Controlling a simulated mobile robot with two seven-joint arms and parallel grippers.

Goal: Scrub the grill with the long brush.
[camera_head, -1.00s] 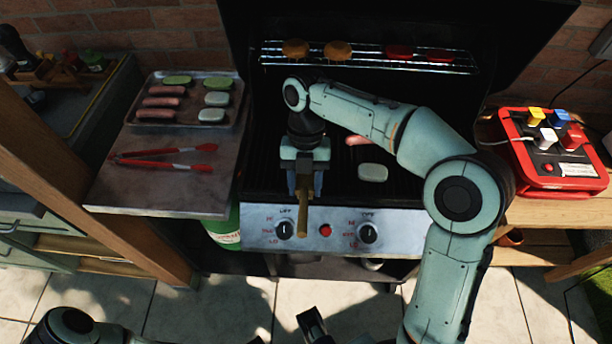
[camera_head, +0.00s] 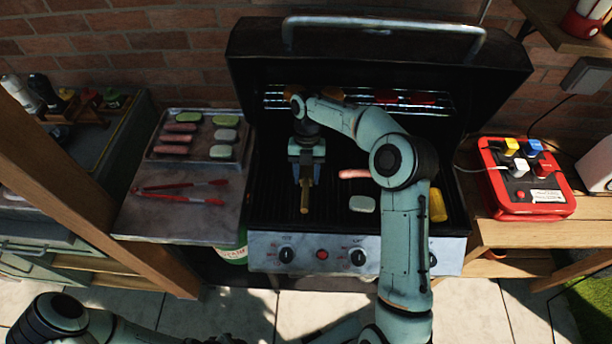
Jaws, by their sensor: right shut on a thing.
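The grill (camera_head: 290,258) stands open in the middle, with its dark ribbed grate (camera_head: 275,205) facing up. My right gripper (camera_head: 306,172) is over the left half of the grate, pointing down. It is shut on the long brush (camera_head: 305,198); a brown length of handle sticks out toward the grill's front. The brush head is hidden by the gripper, so I cannot tell whether its bristles touch the grate. My left arm enters at the bottom left; its gripper is out of view.
A sausage (camera_head: 353,174), a pale patty (camera_head: 362,204) and a yellow corn cob (camera_head: 437,205) lie on the grate. More food sits on the upper rack (camera_head: 380,101). On the left are a food tray (camera_head: 152,158) and red tongs (camera_head: 180,197).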

